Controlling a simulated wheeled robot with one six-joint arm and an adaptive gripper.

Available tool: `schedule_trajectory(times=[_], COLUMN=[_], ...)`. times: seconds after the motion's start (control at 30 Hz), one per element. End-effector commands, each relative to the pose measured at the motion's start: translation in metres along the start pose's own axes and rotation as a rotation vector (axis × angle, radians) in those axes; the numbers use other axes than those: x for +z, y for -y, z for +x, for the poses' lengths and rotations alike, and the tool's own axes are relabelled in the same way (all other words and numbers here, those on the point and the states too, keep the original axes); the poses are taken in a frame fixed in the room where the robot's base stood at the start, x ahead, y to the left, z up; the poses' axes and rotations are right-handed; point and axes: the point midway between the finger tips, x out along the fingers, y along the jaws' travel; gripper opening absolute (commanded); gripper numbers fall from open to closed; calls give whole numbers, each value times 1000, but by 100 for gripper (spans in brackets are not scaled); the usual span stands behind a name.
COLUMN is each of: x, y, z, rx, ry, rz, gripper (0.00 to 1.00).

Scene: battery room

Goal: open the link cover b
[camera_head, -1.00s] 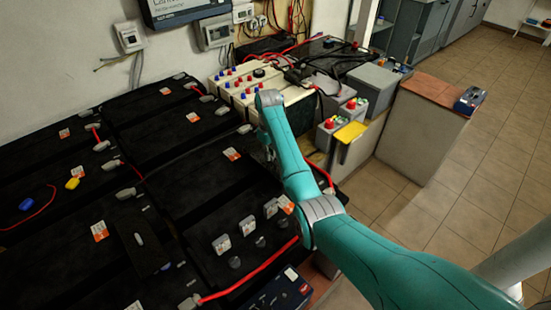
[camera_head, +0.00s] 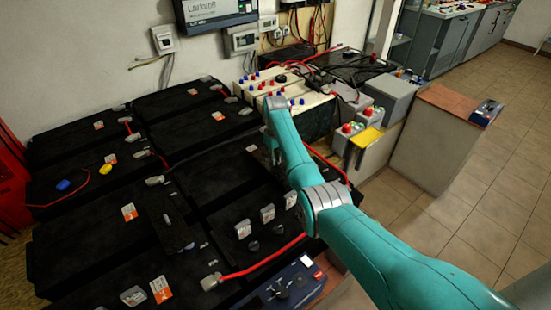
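Large black batteries (camera_head: 70,185) stand in rows on the left. A narrow black cover (camera_head: 165,218) with a small grey handle lies across two of them. It looks closed, and I cannot read a letter on it, so I cannot tell whether it is link cover b. My teal arm reaches in from the lower right and bends down over the right-hand black batteries. My gripper is mostly hidden behind my arm's last links; its fingers cannot be made out. It is to the right of the narrow cover, apart from it.
Red cables (camera_head: 265,262) and grey terminal caps lie on the batteries. A blue box (camera_head: 285,290) is at the bottom. Cream batteries (camera_head: 300,98) and small grey ones (camera_head: 347,138) stand behind my arm. Tiled floor (camera_head: 480,200) is clear at the right.

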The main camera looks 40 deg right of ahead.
Motion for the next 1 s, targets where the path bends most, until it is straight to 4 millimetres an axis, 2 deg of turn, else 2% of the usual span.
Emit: schedule_trajectory(times=[0.03, 0.07, 0.1, 0.47, 0.57, 1.0], x=[0, 0, 0, 0, -1, -1], y=[0, 0, 0, 0, 0, 0], z=[0, 0, 0, -5, -16, -98], rx=[0, 0, 0, 1, 1, 1], ry=[1, 1, 1, 0, -2, -2], rz=[0, 0, 0, 0, 0, -1], gripper=[28, 36, 36, 36, 36, 36])
